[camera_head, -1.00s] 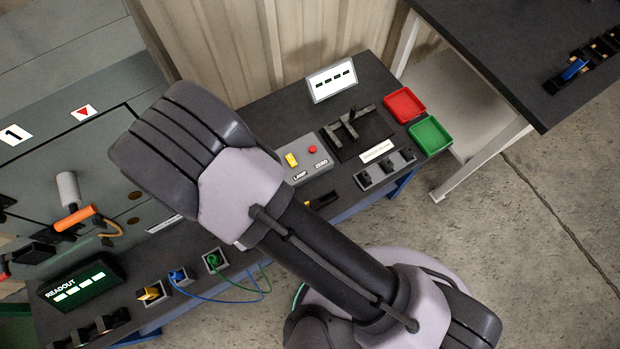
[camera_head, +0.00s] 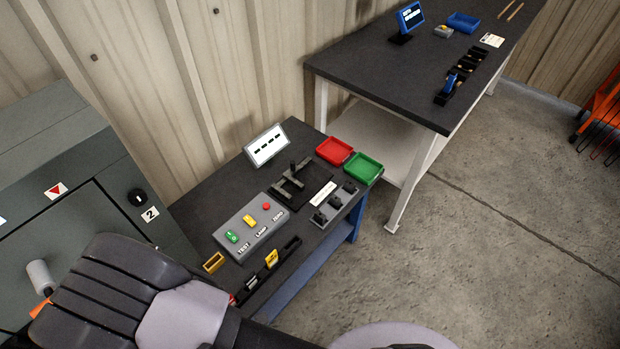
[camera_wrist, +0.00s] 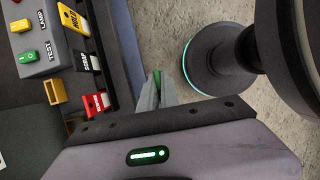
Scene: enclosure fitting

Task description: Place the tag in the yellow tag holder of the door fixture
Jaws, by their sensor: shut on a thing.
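My gripper (camera_wrist: 158,92) shows in the wrist view with its fingers shut on a small green thing (camera_wrist: 157,77), of which only a sliver shows. I cannot tell whether it is the tag. The gripper is out over the bench's edge, with floor beyond it. A yellow open holder (camera_wrist: 55,92) sits on the bench to its left; it also shows in the head view (camera_head: 213,262). I cannot tell whether it belongs to the door fixture. Between holder and gripper, a dark rack holds a yellow tag (camera_wrist: 72,18), a white tag (camera_wrist: 88,62) and a red tag (camera_wrist: 97,103).
A grey control box (camera_head: 250,228) with coloured buttons stands behind the rack. Red (camera_head: 334,151) and green (camera_head: 363,168) trays sit at the bench's far end. A grey cabinet (camera_head: 90,160) stands at left. My arm covers the head view's lower left.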

